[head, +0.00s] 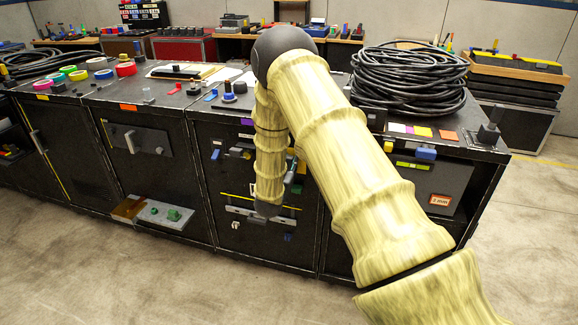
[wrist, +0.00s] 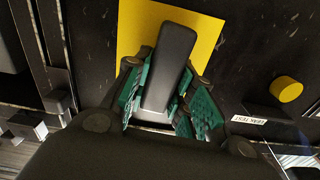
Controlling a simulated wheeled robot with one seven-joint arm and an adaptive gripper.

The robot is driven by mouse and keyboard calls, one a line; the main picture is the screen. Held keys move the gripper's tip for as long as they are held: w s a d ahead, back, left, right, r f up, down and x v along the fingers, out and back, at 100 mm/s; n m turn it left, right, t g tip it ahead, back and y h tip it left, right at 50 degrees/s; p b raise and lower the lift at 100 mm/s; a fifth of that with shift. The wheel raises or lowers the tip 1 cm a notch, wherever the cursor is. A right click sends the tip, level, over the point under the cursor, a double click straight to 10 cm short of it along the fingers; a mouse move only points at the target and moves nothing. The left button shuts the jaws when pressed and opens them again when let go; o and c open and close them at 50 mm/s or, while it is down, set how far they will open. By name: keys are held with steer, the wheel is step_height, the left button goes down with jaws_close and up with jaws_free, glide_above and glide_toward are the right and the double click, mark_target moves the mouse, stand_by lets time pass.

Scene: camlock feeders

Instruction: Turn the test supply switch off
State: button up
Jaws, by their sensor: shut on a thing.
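A black switch handle (wrist: 172,55) stands on a yellow backing plate (wrist: 208,28) in the wrist view. It leans slightly right of upright in that picture. My gripper (wrist: 160,96) has its green finger pads on both sides of the handle and is shut on it. The label naming this switch is not visible. In the head view my arm crosses the front of the dark cabinet (head: 230,180) and hides most of the switch area.
A yellow round knob (wrist: 286,89) with a small white label (wrist: 249,120) sits right of the handle. Coiled black cable (head: 410,80) lies on the cabinet top. The floor in front is clear.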

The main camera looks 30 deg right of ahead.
steer(key=m+b, duration=0.3)
steer(key=m, duration=0.1)
steer(key=shift+s+d+f, duration=0.15)
steer(key=shift+s+f, duration=0.05)
steer(key=shift+f, duration=0.1)
steer(key=m+b, duration=0.4)
steer(key=shift+s+d+f+m, duration=0.15)
steer(key=shift+m, duration=0.15)
steer(key=m+b, duration=0.4)
steer(key=m, duration=0.1)
steer(key=shift+s+d+f+b, duration=0.1)
steer(key=shift+f+b, duration=0.2)
steer(key=shift+b, duration=0.05)
steer(key=shift+m+b, duration=1.25)
steer(key=shift+m, duration=0.45)
steer(key=o, duration=1)
steer(key=shift+s+r, duration=0.1)
